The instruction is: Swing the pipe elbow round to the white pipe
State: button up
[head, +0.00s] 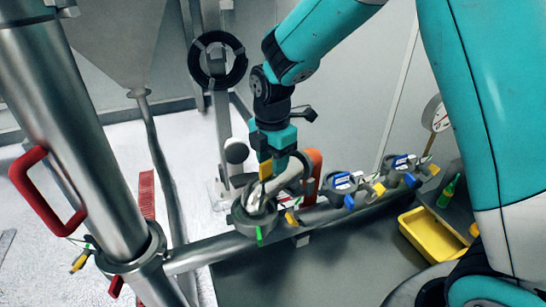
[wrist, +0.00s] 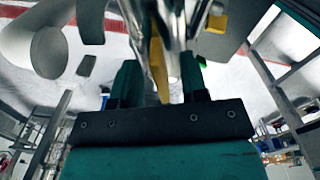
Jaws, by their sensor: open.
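The pipe elbow (head: 292,176) is a curved silvery piece that rises from a round collar (head: 252,218) on the horizontal steel pipe. My gripper (head: 277,158) points down at the top of the elbow. In the wrist view the fingers of my gripper (wrist: 161,82) stand apart, with shiny metal of the elbow (wrist: 172,25) and a yellow handle (wrist: 158,62) between or just beyond them. Whether the fingers touch the metal cannot be told. A white pipe (head: 236,153) with a round end stands left of the gripper; it also shows at upper left in the wrist view (wrist: 25,38).
An orange pipe (head: 315,165) stands close to the right of the elbow. Blue-topped valves (head: 343,183) line the steel pipe (head: 212,250) further right. A large steel column (head: 75,130) with a red handle (head: 38,190) stands left. A yellow bin (head: 430,236) sits lower right.

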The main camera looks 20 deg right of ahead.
grip_shut()
jog(key=shift+w+a+n+p, duration=0.25)
jog(key=shift+w+n, duration=0.2)
jog(key=shift+n, duration=0.45)
jog(key=shift+w+a+n+p, duration=0.2)
jog(key=shift+w+n+p, duration=0.15)
jog(key=shift+n, duration=0.55)
jog(key=shift+w+a+n, duration=0.3)
jog(key=shift+a+n, duration=0.05)
jog(key=shift+n, duration=0.55)
jog(key=shift+p, duration=0.3)
